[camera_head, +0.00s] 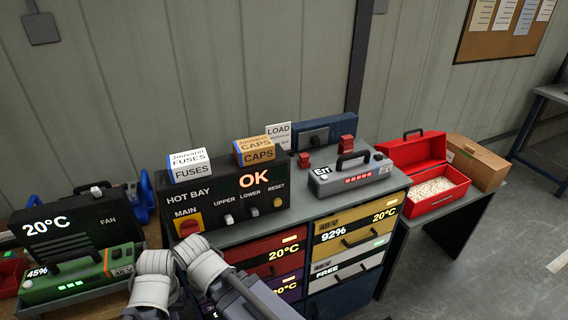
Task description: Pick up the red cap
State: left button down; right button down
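Two small red pieces show near the grey battery case (350,176) on the cabinet top. One red piece (304,159) is at the back left of the case; the other, taller red piece (346,143) is behind its handle. I cannot tell which is the red cap, or whether either touches the case. The case has a dark handle and a display reading "Err". White and grey links of my own arm show at the bottom, left of centre, in front of the cabinet. No gripper fingers show, so I cannot see either gripper.
A black "HOT BAY" panel (225,202) reading OK carries a FUSES box (189,167) and a CAPS box (255,151). Battery drawers (352,242) lie below. A green battery (80,277) lies left.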

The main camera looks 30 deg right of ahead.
aim_at(304, 162)
jog(key=z, duration=1.5)
jog(key=i+l, duration=1.05)
jog(key=l, duration=0.15)
